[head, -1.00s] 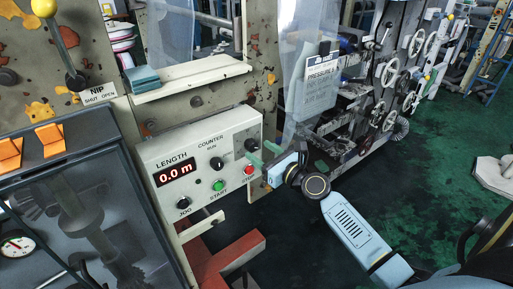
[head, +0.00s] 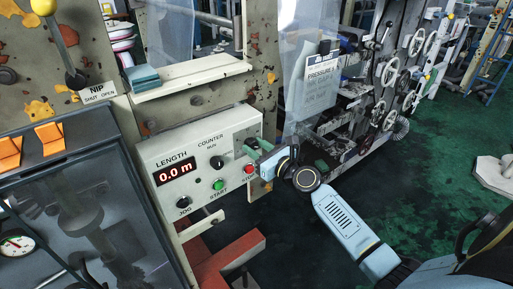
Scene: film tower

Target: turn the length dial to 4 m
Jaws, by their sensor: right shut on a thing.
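The pale counter panel (head: 205,150) carries a red LENGTH display (head: 174,172) reading 0.0 m. The length dial sits on a grey plate at the panel's right end, mostly hidden behind my fingertips. My right gripper (head: 248,147) reaches in from the right, with its green fingertips closed on the dial. My left gripper is not in view.
On the same panel are a black counter knob (head: 217,163), a green START button (head: 218,184), a red STOP button (head: 249,169) just below my right fingers, and a JOG knob (head: 183,202). A shelf (head: 190,77) juts out above.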

